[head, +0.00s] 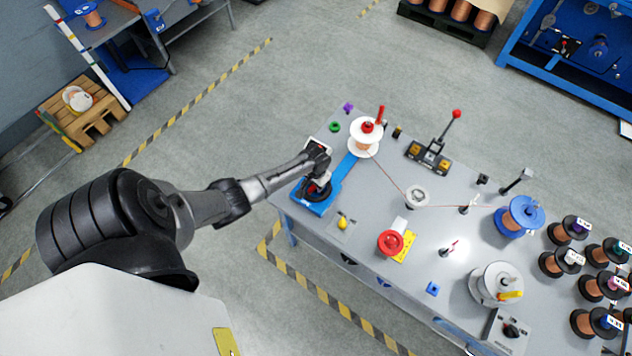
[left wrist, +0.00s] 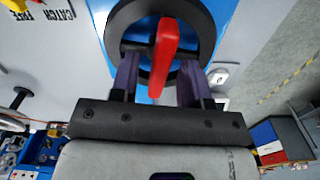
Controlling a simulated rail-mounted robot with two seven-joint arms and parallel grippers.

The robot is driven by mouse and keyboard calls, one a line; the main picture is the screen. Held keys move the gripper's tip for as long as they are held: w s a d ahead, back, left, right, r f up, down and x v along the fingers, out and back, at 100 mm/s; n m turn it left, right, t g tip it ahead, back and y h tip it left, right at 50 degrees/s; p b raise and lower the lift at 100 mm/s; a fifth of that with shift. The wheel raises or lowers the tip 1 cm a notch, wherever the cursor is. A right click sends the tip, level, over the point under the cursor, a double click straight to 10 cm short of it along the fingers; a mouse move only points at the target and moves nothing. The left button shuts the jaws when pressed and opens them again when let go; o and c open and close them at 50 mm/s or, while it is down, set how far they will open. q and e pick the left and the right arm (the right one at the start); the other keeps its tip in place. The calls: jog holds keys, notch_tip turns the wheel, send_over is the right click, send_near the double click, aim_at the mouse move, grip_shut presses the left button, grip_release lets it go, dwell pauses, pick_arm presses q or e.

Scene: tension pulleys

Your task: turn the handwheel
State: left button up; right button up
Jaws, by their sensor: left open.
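The handwheel (head: 318,192) is a dark round wheel on a blue base (head: 318,208) at the table's left end. The left wrist view shows its black rim (left wrist: 124,22) close up, with a red handle (left wrist: 163,50) across it. My left gripper (head: 322,175) is over the wheel and partly hides it. In the left wrist view my left gripper (left wrist: 158,72) is open, its two dark fingers at the near side of the rim, one on each side of the red handle. I cannot tell whether they touch the wheel. My right gripper is in neither view.
A white spool (head: 362,139) stands beyond the wheel, its wire running to a grey pulley (head: 417,196). A yellow knob (head: 343,221) and a red button (head: 390,242) are near the front edge. A red-knobbed lever (head: 445,137) stands farther back. Several copper spools are at right.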

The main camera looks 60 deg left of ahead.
pick_arm(q)
jog(key=shift+r, duration=0.1)
notch_tip(320, 180, up, 14)
jog(key=p, duration=0.2)
dwell(0.3)
jog(key=shift+f, duration=0.2)
dwell(0.5)
jog(key=w+d+r+m+t+y, duration=0.1)
jog(key=w+d+r+m+t, duration=0.1)
jog(key=r, duration=0.3)
jog(key=w+d+r+m+t+y, duration=0.2)
jog(key=w+r, duration=0.1)
jog(key=r, duration=0.2)
jog(key=s+d+r+m+t+p, duration=0.2)
jog(key=s+d+r, duration=0.1)
jog(key=d+r, duration=0.45)
jog(key=s+d+r+h+p, duration=0.2)
jog(key=s+d+r+p, duration=0.3)
jog(key=s+d, duration=0.55)
jog(key=s+d+f+g+p, duration=0.1)
jog(key=s, duration=0.4)
jog(key=s+d+f+g+h+p, duration=0.1)
jog(key=s+d+p, duration=0.1)
jog(key=s, duration=0.3)
